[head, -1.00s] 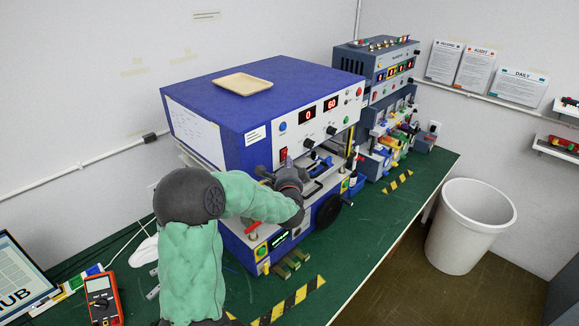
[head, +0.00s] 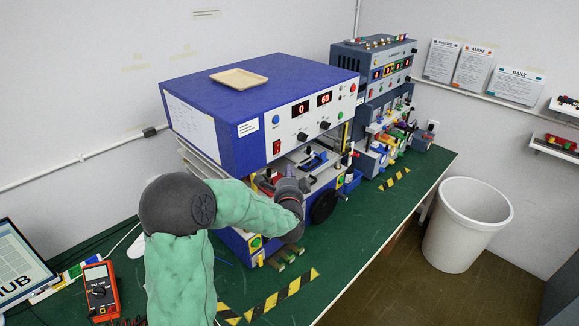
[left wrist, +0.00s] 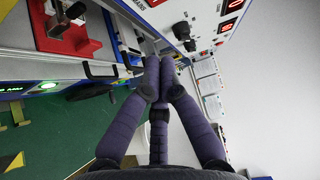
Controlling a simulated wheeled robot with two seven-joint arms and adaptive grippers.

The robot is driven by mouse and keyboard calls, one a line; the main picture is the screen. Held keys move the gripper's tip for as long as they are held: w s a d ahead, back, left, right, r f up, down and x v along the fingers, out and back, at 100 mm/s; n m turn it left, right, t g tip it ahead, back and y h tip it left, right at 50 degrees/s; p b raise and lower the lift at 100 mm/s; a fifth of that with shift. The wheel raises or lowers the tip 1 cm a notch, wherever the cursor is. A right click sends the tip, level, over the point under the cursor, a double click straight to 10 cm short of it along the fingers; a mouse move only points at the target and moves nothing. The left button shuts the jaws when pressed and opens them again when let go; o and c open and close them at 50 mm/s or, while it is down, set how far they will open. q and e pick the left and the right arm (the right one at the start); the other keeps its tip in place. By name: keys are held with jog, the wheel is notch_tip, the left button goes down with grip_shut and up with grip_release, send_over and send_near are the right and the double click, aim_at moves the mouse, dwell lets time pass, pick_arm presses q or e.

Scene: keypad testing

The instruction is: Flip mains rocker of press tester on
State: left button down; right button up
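The press tester (head: 230,115) is a blue box with a white front panel, standing on the green bench, its displays reading 0 and 60. Its red mains rocker (head: 277,147) is uncovered at the panel's lower left; its tilt is too small to tell. My left gripper (left wrist: 160,65) has its dark fingers together with nothing between them, near the tester's front. In the head view the left wrist is below the rocker and apart from it, and the fingertips are hard to make out. My right gripper is not in view.
A beige tray (head: 239,78) lies on top of the tester. A second grey-blue tester (head: 350,55) stands behind to the right. A red multimeter (head: 101,291) lies at the left. A white bin (head: 468,225) stands on the floor. The bench's front right is clear.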

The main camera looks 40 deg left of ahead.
pick_arm(q)
jog(key=v, duration=0.5)
jog(key=shift+d+f, duration=0.15)
jog(key=shift+f, duration=0.05)
